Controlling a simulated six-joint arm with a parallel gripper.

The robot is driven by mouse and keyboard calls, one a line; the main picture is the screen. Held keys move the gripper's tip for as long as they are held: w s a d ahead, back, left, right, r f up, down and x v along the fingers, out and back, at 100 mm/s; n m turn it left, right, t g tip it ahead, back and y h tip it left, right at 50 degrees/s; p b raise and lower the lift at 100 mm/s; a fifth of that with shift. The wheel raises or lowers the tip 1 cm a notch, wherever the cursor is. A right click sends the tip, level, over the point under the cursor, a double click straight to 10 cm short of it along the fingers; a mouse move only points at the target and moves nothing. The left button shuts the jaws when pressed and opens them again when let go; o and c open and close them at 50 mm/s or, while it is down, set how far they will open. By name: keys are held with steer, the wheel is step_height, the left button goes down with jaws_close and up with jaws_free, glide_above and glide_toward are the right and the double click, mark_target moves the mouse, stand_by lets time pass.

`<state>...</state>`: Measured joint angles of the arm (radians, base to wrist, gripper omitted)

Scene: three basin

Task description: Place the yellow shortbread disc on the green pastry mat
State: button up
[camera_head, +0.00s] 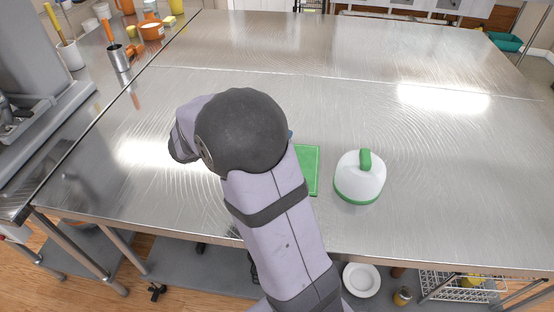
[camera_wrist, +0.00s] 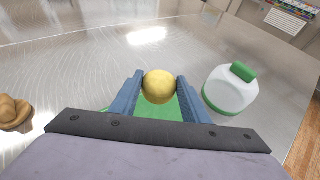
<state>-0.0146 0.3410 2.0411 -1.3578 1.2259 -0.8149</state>
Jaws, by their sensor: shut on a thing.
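In the wrist view my gripper (camera_wrist: 158,92) is shut on the yellow shortbread disc (camera_wrist: 158,84), which sits between its two blue fingers. The green pastry mat (camera_wrist: 172,110) shows behind and below the disc in that view. I cannot tell whether the disc touches the mat. In the head view the right part of the mat (camera_head: 312,170) shows on the steel table, beside my arm. My arm hides the rest of the mat, the disc and almost all of the gripper there.
A white container with a green handle and green base (camera_head: 360,178) stands on the table right of the mat; it also shows in the wrist view (camera_wrist: 231,90). A brown lumpy item (camera_wrist: 14,112) lies at the wrist view's left edge. The table's far and right areas are clear.

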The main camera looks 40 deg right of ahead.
steer(key=shift+f+p, duration=0.35)
steer(key=shift+f, duration=4.5)
steer(key=shift+f, duration=0.1)
steer(key=o, duration=1)
steer(key=shift+o, duration=0.2)
steer(key=shift+a+r, duration=0.1)
steer(key=shift+r, duration=0.1)
steer(key=b+v, duration=0.2)
steer(key=v, duration=1)
steer(key=shift+s+r, duration=0.1)
